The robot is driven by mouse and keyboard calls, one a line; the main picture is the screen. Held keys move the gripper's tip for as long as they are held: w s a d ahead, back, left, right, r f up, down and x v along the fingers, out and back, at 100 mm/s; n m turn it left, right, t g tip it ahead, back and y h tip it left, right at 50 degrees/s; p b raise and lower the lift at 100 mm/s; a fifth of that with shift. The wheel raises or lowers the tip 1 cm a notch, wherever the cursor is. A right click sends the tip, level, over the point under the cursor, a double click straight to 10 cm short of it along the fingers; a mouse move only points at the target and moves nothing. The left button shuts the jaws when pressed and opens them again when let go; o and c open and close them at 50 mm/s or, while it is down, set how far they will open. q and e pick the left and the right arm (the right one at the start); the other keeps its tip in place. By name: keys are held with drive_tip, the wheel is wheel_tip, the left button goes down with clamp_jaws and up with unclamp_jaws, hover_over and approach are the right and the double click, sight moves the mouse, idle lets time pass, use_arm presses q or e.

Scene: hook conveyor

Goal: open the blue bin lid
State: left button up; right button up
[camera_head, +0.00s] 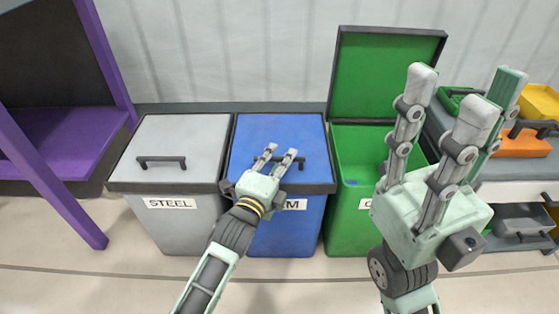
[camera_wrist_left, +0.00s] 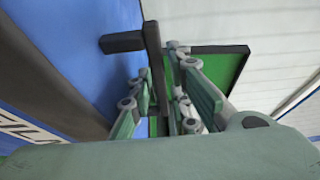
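The blue bin lid (camera_head: 262,129) lies flat and closed on the blue bin (camera_head: 290,232) in the middle. Its dark handle (camera_head: 305,164) is partly hidden behind my left gripper. My left gripper (camera_head: 279,153) is at the handle, with its fingers apart. In the left wrist view, the dark handle bar (camera_wrist_left: 152,45) runs down between the left gripper's fingers (camera_wrist_left: 167,95); whether they touch it I cannot tell. My right gripper (camera_head: 455,98) is raised in front of the green bin, open and empty.
A grey bin (camera_head: 180,130) labelled STEEL stands left, its lid closed. The green bin (camera_head: 347,215) stands right, its lid (camera_head: 385,75) upright against the wall. A purple frame (camera_head: 60,150) is far left. A shelf with orange (camera_head: 524,143) and grey boxes is at right.

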use_arm(q)
drive_tip(key=shift+c, duration=0.4)
clamp_jaws()
drive_tip(key=shift+r, duration=0.15)
drive_tip(key=shift+r+p, duration=0.1)
drive_tip(key=shift+p, duration=0.35)
